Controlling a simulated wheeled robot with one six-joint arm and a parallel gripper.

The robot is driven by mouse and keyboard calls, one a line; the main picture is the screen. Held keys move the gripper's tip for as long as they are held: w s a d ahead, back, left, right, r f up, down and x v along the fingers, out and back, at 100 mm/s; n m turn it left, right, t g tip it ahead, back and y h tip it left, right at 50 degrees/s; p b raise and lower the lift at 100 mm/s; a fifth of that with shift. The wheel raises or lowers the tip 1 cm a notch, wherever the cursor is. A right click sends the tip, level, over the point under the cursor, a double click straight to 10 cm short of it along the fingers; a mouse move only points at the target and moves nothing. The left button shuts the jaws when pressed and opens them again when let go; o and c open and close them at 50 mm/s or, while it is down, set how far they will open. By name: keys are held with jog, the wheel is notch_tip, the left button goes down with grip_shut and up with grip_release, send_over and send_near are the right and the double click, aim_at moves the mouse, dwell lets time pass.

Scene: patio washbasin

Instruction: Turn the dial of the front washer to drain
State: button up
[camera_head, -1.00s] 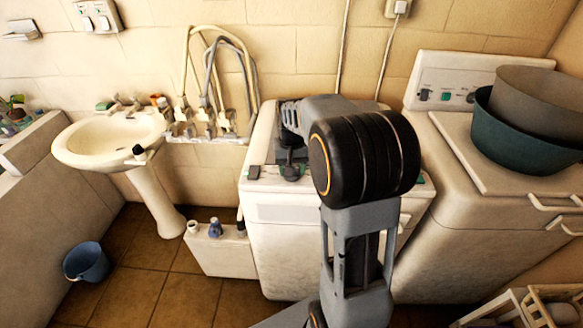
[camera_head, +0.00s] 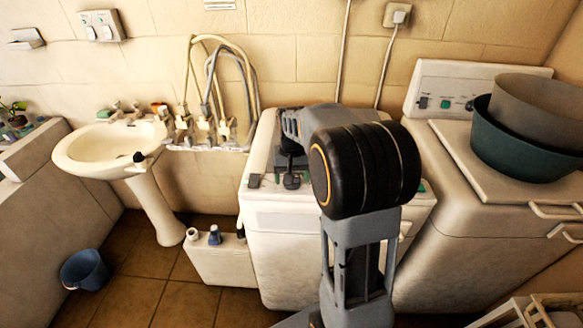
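The front washer (camera_head: 290,230) is the white machine in the middle, with a control strip along the front edge of its top. A dark control (camera_head: 254,181) sits at the left of the strip, and a green one (camera_head: 424,187) shows at its right end. My arm reaches over the washer and bends down at its left part. My gripper (camera_head: 291,178) shows as a small dark shape low over the strip. I cannot tell its fingers from a dial there, nor whether it touches one. My arm hides the strip's middle and right part.
A second washer (camera_head: 470,235) stands close on the right, with a green basin (camera_head: 515,150) and a grey tub (camera_head: 540,100) on it. A white sink (camera_head: 85,160) and hanging hoses (camera_head: 215,85) are at left. A blue bucket (camera_head: 84,270) stands on the floor.

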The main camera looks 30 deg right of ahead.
notch_tip(320, 180, up, 14)
jog(key=shift+f, duration=0.15)
dwell(0.3)
dwell(0.4)
